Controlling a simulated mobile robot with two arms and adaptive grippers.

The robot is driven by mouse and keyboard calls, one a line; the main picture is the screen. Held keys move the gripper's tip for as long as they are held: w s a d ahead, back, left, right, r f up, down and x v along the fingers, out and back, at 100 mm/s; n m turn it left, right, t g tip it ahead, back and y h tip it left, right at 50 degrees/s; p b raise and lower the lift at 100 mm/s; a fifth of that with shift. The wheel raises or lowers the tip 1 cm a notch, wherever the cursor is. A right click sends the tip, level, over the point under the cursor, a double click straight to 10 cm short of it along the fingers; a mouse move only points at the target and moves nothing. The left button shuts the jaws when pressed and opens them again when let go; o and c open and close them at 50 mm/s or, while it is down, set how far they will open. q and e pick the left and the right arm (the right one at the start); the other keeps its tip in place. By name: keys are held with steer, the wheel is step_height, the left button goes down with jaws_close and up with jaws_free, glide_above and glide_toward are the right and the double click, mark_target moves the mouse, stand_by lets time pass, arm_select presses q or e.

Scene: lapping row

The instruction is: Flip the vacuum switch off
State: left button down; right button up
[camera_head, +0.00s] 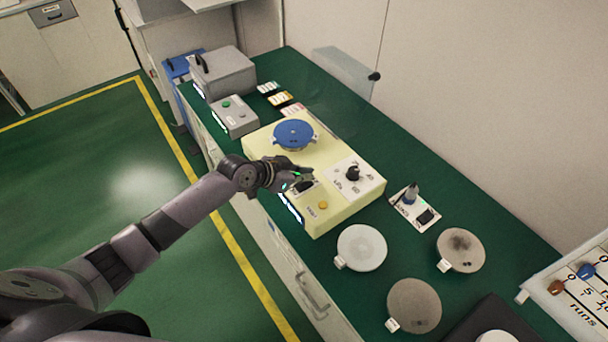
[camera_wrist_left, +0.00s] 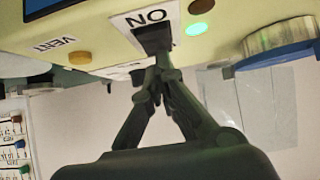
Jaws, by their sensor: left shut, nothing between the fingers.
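The vacuum unit is a pale yellow box (camera_head: 262,147) on the green bench, with a blue disc (camera_head: 293,134) on top. Its black switch (camera_wrist_left: 152,38) sits on a white plate lettered ON, upside down in the left wrist view. A lit green lamp (camera_wrist_left: 196,29) and a dull red lamp (camera_wrist_left: 201,6) are beside it. My left gripper (camera_head: 306,177) is shut and empty, over the box in the head view. In the left wrist view its fingertips (camera_wrist_left: 156,68) are at the switch; contact and the switch's tilt are unclear. My right gripper is not in view.
A yellow VENT button (camera_wrist_left: 80,58) and a black dial knob (camera_head: 352,174) are on the same box. A small plate with another black switch (camera_head: 426,216) stands to the right. Several round discs, including a white one (camera_head: 362,248), lie nearby. A grey box (camera_head: 234,117) stands behind.

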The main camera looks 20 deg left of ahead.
arm_select(q)
steer(key=shift+w+f, duration=0.1)
steer(key=shift+f, duration=0.2)
steer(key=shift+s+a+f+p, duration=0.1)
steer(key=shift+s+a+p, duration=0.3)
steer(key=shift+s, duration=0.35)
